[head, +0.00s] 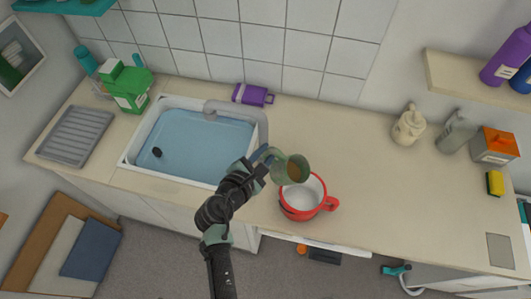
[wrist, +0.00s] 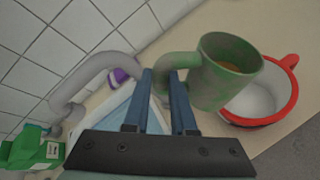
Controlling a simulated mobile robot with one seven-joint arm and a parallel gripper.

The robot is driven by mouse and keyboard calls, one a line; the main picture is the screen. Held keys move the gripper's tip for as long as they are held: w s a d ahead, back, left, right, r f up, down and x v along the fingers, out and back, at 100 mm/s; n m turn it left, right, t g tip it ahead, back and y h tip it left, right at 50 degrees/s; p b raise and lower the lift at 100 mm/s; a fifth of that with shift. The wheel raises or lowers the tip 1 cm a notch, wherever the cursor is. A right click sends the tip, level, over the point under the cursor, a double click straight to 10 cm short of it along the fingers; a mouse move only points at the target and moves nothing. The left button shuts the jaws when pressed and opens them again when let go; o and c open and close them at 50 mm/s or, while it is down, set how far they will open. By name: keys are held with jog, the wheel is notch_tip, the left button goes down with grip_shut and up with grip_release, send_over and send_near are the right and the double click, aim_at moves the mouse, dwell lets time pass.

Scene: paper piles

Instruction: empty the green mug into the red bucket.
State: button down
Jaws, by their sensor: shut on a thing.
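The green mug (head: 303,165) is held in the air just beyond the red bucket's rim, partly over it in the head view. Brown contents show inside the mug. In the wrist view the mug (wrist: 222,88) appears slightly tilted, with its handle to the left between my fingers. My gripper (head: 262,162) is shut on that handle; the fingers also show in the wrist view (wrist: 163,85). The red bucket (head: 300,212) stands upright on the counter near its front edge, its handle to the right. Its white inside looks empty where visible; it also shows in the wrist view (wrist: 258,121).
A water-filled sink (head: 190,150) with a grey tap (head: 240,112) lies to the left. A purple mug (head: 252,95) lies behind it. A green carton (head: 130,92) stands at the back left. Bottles and an orange box (head: 493,145) stand right; the counter between is clear.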

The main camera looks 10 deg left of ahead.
aim_at(276, 152)
jog(key=shift+d+r, duration=0.1)
jog(key=shift+r, duration=0.1)
dwell(0.3)
jog(key=shift+s+d+r+m+t+y+p, duration=0.1)
jog(key=shift+d+r+m+t+y+p, duration=0.25)
jog(key=shift+r+m+y, duration=0.3)
jog(key=shift+f, duration=0.1)
jog(key=shift+d+m, duration=0.15)
jog(key=shift+m, duration=0.1)
jog(key=shift+s+d+r+m+t+y, duration=0.25)
jog(key=shift+d+r+m+y, duration=0.1)
jog(key=shift+d+m+y, duration=0.3)
jog(key=shift+s+d+m, duration=0.15)
jog(key=shift+d+m, duration=0.35)
jog(key=shift+m, duration=0.05)
jog(key=shift+d+y, duration=0.1)
jog(key=shift+y, duration=0.2)
dwell(0.8)
